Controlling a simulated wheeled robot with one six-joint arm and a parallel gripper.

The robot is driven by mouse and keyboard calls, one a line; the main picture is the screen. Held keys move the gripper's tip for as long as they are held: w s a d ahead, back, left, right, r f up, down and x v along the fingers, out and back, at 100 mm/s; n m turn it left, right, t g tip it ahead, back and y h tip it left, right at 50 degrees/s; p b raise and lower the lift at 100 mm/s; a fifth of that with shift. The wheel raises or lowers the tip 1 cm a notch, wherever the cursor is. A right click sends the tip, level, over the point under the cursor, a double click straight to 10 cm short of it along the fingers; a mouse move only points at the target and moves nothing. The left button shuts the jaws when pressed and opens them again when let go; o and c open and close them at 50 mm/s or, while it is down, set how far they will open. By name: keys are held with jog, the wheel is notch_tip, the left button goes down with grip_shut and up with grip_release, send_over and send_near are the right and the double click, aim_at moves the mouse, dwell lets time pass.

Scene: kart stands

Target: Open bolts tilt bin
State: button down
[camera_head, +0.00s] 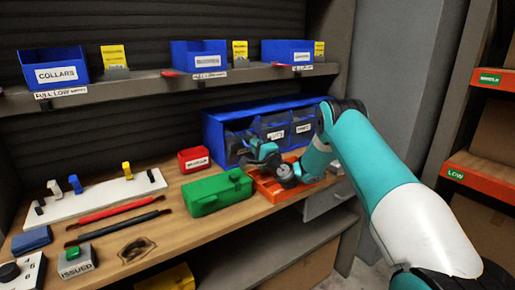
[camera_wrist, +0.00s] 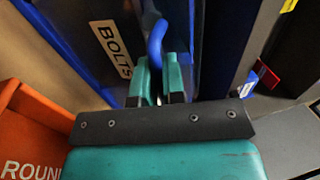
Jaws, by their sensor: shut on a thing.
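The blue tilt bin rack (camera_head: 213,137) stands at the back of the wooden bench, with several dark blue bin fronts in a row. In the wrist view the bolts tilt bin (camera_wrist: 95,50) fills the upper left, with a white BOLTS label on its face. A curved blue handle (camera_wrist: 157,38) sticks out beside the label. My gripper (camera_wrist: 160,75) is shut on this handle, with a teal finger on each side. In the head view my gripper (camera_head: 262,153) is in front of the left bins and partly hides them. I cannot tell how far the bin is tilted.
An orange tray (camera_head: 267,188) lies under my gripper; it also shows in the wrist view (camera_wrist: 30,125). A green box (camera_head: 215,192) and a small red bin (camera_head: 194,160) stand to its left. A shelf (camera_head: 150,83) with blue bins runs above the bench.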

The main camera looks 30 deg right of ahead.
jog(key=shift+s+a+f+b, duration=0.1)
jog(key=shift+s+f+b, duration=0.25)
jog(key=shift+f, duration=0.1)
dwell(0.3)
jog(key=c, duration=1.3)
grip_release()
jog(key=shift+o, duration=0.2)
jog(key=s+b, duration=0.1)
jog(key=s+f+b, duration=0.1)
jog(key=s, duration=0.1)
jog(key=s+b, duration=0.2)
jog(key=shift+s+d+f, duration=0.15)
jog(key=shift+d+f, duration=0.1)
jog(key=shift+f, duration=0.1)
jog(key=s+b, duration=0.1)
jog(key=b, duration=0.1)
jog(key=shift+s+b, duration=0.25)
jog(key=shift+b, duration=0.15)
jog(key=shift+s+r, duration=0.15)
jog(key=shift+s, duration=0.1)
